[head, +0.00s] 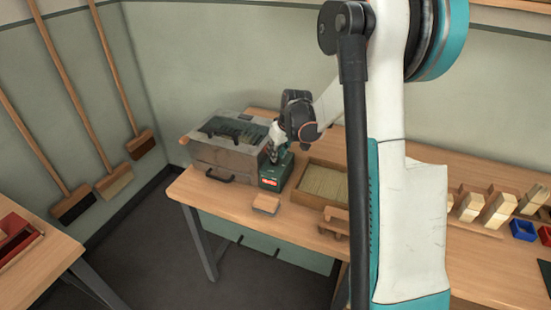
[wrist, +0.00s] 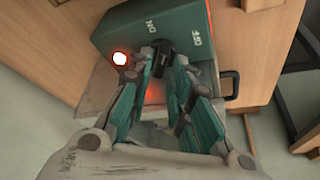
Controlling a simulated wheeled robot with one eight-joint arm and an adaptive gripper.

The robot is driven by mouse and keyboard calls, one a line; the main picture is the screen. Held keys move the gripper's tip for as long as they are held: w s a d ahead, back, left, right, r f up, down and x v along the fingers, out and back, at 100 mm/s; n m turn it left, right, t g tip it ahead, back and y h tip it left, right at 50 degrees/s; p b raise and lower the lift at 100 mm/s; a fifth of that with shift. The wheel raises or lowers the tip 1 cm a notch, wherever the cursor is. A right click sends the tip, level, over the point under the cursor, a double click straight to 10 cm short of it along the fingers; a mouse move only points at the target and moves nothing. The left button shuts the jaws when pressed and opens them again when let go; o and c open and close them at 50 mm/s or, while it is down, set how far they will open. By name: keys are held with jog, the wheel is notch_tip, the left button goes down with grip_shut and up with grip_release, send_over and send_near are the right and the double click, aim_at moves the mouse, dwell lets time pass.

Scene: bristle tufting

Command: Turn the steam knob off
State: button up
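The steam knob (wrist: 163,48) is a small black knob on the face of a green control box (wrist: 118,32), with white ON and OFF lettering above it in the wrist view. The red lamp (wrist: 120,58) on that face is lit. My gripper (wrist: 162,68) has its teal fingers drawn in on either side of the knob, and the tips appear to press on it. The fingertips hide part of the knob, so its exact pointing is unclear. In the head view the green box (head: 270,183) stands on the bench, and my gripper (head: 275,156) reaches down onto it.
A grey metal steam box (head: 225,157) stands left of the green box. A bristle-filled wooden tray (head: 312,198) is close on its right, and a small wooden block (head: 266,204) lies in front. Brush blocks and blue bins (head: 523,229) are farther right on the bench (head: 225,196).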

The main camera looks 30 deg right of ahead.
jog(key=shift+x, duration=1.1)
grip_shut()
jog(key=shift+m, duration=0.3)
jog(key=m+h, duration=0.1)
jog(key=m, duration=0.1)
jog(key=m+h, duration=0.1)
jog(key=m, duration=0.2)
jog(key=shift+a+g, duration=0.2)
jog(key=shift+g, duration=0.1)
jog(key=m+h, duration=0.1)
jog(key=m, duration=0.1)
jog(key=m+g+h, duration=0.1)
jog(key=m, duration=0.2)
jog(key=shift+w+a, duration=0.1)
jog(key=shift+m, duration=0.4)
